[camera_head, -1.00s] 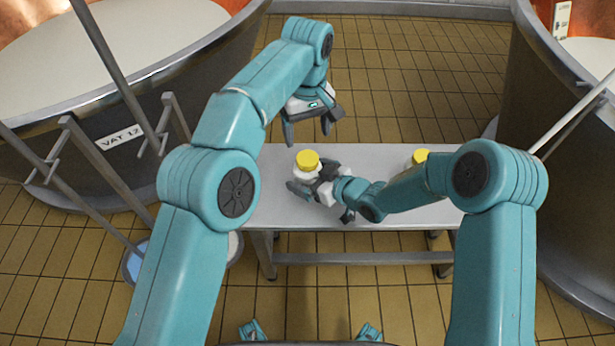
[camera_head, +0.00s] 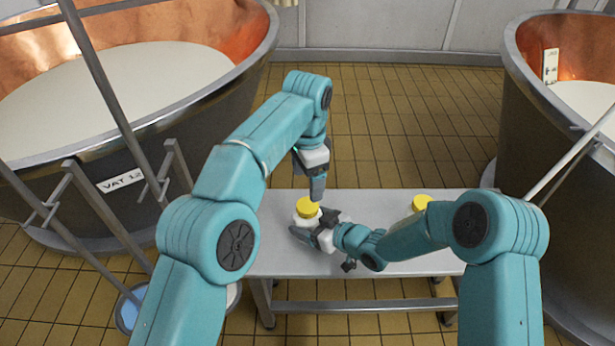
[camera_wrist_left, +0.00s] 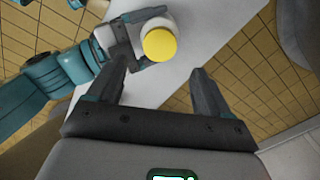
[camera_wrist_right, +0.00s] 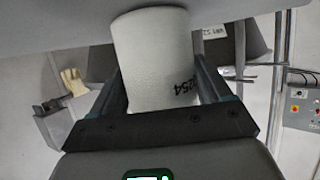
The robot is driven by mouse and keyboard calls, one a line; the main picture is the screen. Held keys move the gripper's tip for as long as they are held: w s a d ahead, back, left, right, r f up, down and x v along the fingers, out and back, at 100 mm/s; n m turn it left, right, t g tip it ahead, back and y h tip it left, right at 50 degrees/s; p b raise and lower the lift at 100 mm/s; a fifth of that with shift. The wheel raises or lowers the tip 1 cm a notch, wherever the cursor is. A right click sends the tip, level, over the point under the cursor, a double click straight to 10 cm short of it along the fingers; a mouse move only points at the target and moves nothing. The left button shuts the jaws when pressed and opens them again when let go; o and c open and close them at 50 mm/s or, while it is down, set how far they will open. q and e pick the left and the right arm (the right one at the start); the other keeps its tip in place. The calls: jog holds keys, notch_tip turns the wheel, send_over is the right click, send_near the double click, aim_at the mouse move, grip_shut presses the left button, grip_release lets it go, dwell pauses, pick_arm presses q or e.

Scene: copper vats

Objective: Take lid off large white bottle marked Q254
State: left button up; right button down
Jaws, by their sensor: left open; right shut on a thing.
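The large white bottle marked Q254 (camera_wrist_right: 153,60) stands on the grey table (camera_head: 390,285), and its marking shows in the right wrist view. Its yellow lid (camera_head: 307,207) is on top; the lid also shows in the left wrist view (camera_wrist_left: 160,44). My right gripper (camera_head: 304,232) is shut on the bottle's body from the side, with a finger on each side in the right wrist view (camera_wrist_right: 160,85). My left gripper (camera_head: 318,195) is open and empty, pointing down just above and beside the lid. In the left wrist view the lid lies beyond the gap between its fingers (camera_wrist_left: 155,85).
A second yellow lid (camera_head: 423,202) shows on the table to the right, partly behind my right arm. Large copper vats stand at left (camera_head: 100,150) and right (camera_head: 550,180). Metal rails (camera_head: 100,210) and a bucket (camera_head: 130,308) are at the left.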

aim_at(308, 205)
pick_arm(q)
jog(key=m, duration=1.8)
jog(key=shift+m, duration=0.4)
jog(key=shift+f, duration=4)
